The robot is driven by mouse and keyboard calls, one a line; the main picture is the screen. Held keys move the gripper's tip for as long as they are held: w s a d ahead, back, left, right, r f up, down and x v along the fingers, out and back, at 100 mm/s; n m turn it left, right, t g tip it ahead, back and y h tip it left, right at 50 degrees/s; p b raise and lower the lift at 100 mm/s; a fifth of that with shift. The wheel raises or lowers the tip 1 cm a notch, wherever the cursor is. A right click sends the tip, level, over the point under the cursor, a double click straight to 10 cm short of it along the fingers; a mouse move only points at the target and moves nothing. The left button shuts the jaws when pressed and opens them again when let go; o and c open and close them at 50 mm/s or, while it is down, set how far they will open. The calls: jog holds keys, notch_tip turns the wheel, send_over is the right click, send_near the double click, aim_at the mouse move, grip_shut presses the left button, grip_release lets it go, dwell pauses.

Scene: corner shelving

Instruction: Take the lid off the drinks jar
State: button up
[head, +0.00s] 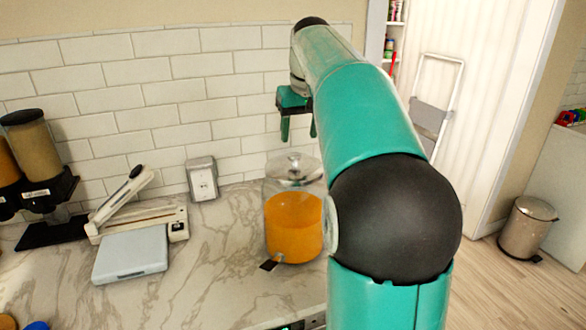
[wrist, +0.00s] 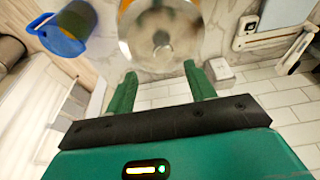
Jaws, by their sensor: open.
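The drinks jar (head: 293,228) is a clear jar holding orange liquid, standing on the marble counter near the wall. Its lid (head: 294,168) is round and shiny with a knob on top, and it sits on the jar. In the wrist view the lid (wrist: 160,35) shows from above, with its knob (wrist: 162,45) beyond the fingertips. My gripper (head: 298,136) is above the jar with its fingers pointing down. It is open and empty, and its two green fingers (wrist: 158,75) are apart with a gap between them and the lid. My arm hides the right side of the jar.
A blue container (wrist: 62,35) stands beside the jar in the wrist view. Dispensers (head: 40,165) stand far left. The counter front (head: 205,275) is clear.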

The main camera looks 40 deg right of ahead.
aim_at(295, 154)
jog(key=shift+w+f, duration=0.25)
jog(key=shift+f, duration=0.2)
jog(key=shift+a+x, duration=0.15)
jog(key=shift+x, duration=1.15)
jog(key=shift+a+x, duration=0.15)
jog(key=shift+x, duration=1.15)
jog(key=shift+s, duration=0.1)
grip_shut()
